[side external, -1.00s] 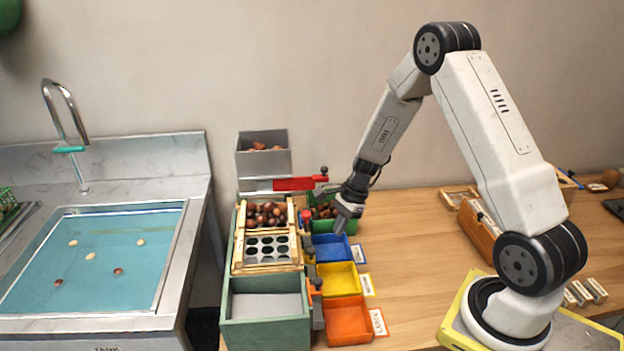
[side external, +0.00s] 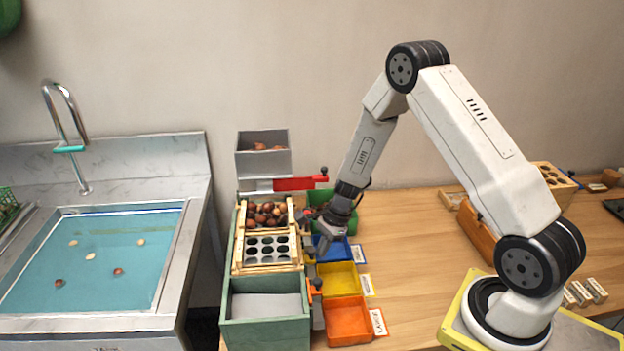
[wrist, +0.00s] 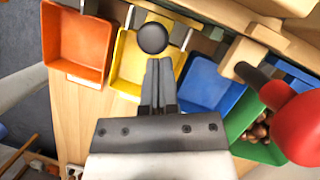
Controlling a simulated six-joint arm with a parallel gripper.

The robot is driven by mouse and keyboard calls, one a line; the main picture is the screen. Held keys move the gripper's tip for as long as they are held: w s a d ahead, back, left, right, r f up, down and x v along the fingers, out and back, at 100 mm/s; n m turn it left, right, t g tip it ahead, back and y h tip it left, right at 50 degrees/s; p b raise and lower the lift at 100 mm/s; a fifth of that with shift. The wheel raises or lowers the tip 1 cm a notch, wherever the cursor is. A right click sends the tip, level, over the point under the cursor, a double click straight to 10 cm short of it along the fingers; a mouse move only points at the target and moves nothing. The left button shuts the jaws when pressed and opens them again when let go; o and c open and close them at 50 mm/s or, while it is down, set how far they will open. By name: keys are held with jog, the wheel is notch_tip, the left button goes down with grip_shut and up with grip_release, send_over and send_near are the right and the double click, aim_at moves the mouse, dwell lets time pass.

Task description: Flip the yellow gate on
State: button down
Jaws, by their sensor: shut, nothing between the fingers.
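The yellow bin (side external: 338,279) stands between the blue bin (side external: 327,243) and the orange bin (side external: 348,321). My gripper (side external: 321,250) is over the blue bin's side, close to the row of gate levers. In the wrist view my gripper (wrist: 158,62) is shut and empty, its fingertips just short of a dark round knob (wrist: 152,38). That knob appears in front of the yellow bin (wrist: 130,65). The yellow gate itself is mostly hidden behind the knob and my gripper, and I cannot tell its position.
The orange gate lever (side external: 315,288) stands close by. The red gate arm (side external: 300,183) sticks out at the back; a large red part (wrist: 300,128) is near the camera at right. The green bin (wrist: 240,145) holds chestnuts.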

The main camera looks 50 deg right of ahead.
jog(key=shift+w+a+r, duration=0.1)
jog(key=shift+a+r, duration=0.25)
jog(key=shift+a, duration=0.05)
jog(key=shift+r, duration=1.9)
jog(key=shift+d+f, duration=0.1)
jog(key=shift+f, duration=0.05)
jog(key=s+d+r, duration=0.2)
jog(key=d+r, duration=0.4)
jog(key=shift+d+r, duration=0.2)
jog(key=shift+r, duration=0.2)
jog(key=shift+s, duration=0.1)
